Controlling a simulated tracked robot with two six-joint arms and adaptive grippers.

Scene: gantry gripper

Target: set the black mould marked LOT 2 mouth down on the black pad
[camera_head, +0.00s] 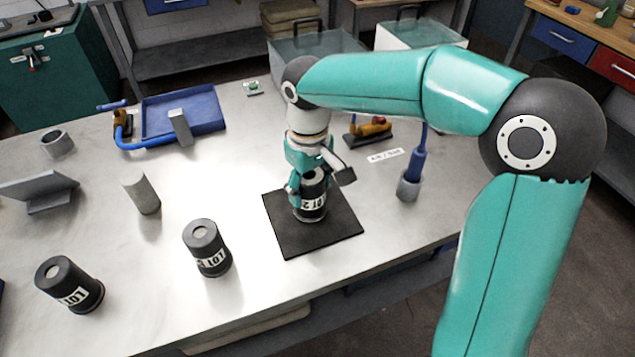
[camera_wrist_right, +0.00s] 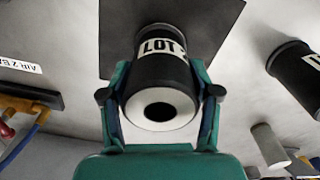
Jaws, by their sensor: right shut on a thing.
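The black mould marked LOT 2 (camera_head: 313,197) is upright at the middle of the square black pad (camera_head: 283,238). Its lower end looks to be at the pad; I cannot tell whether it touches. My right gripper (camera_head: 311,183) comes from above and is shut around it. In the right wrist view my right gripper's fingers (camera_wrist_right: 161,100) press both sides of the mould (camera_wrist_right: 160,72). The end facing that camera is a white ring with a dark round centre. The lower end is hidden. The pad (camera_wrist_right: 120,12) shows behind it. My left gripper is out of view.
Two other black LOT moulds stand at the left, one nearer (camera_head: 207,250) and one farther (camera_head: 68,285). A grey cylinder (camera_head: 141,194), a blue tray (camera_head: 195,108) and a grey angled stand (camera_head: 40,190) are also left. A blue-handled tool in a cup (camera_head: 409,185) stands right of the pad.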

